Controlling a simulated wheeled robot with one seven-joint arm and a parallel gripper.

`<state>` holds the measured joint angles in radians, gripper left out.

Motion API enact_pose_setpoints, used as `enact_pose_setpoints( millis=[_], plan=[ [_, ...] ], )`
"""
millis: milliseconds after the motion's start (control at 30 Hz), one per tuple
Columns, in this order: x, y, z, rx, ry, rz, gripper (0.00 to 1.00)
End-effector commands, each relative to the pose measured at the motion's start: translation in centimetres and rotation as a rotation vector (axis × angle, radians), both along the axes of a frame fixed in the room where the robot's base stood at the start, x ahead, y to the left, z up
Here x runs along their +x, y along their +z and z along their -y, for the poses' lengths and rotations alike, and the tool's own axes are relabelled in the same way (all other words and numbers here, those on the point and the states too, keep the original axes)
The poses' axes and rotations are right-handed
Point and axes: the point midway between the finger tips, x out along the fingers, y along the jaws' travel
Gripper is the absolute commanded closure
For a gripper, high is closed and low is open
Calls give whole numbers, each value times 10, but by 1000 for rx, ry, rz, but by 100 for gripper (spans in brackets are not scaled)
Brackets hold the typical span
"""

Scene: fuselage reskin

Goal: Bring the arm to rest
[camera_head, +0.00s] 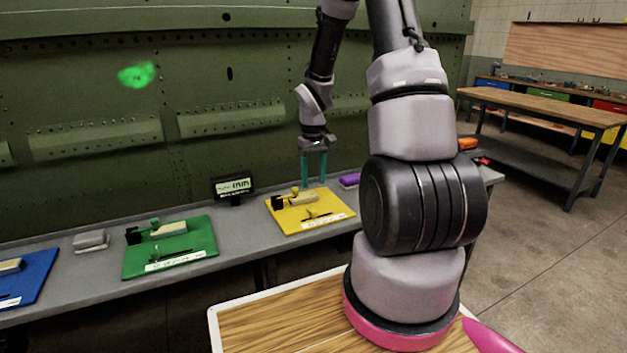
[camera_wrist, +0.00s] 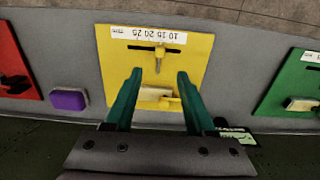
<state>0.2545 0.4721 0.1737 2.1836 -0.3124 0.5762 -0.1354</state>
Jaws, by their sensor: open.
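My gripper (camera_head: 314,168) has two teal fingers pointing down, and it hangs above the yellow board (camera_head: 334,221) on the grey bench. In the wrist view my gripper (camera_wrist: 157,76) is open, its fingers apart with nothing held between them. Below them the yellow board (camera_wrist: 113,70) carries a beige block and a small tool under a white number strip. My arm (camera_head: 412,125) rises from the pink-ringed base at the front right and bends over toward the bench.
A green board (camera_head: 200,232) and a blue board (camera_head: 38,276) lie further left on the bench (camera_head: 245,212). A small display (camera_head: 233,187) stands behind. A purple block (camera_head: 349,180) lies right of the yellow board. The green riveted panel (camera_head: 170,50) rises close behind the bench.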

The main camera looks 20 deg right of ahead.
Motion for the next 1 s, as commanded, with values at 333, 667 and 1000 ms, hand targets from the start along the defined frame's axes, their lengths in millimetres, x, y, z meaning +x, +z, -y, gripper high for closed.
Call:
enact_pose_setpoints(
  millis=[333, 667, 1000],
  plan=[
    [0, 16, -2, -6, -13, 22, 45],
    [-34, 147, -23, -8, -147, 204, 45],
    [-112, 258, -57, 105, -291, 414, 45]
  ],
)
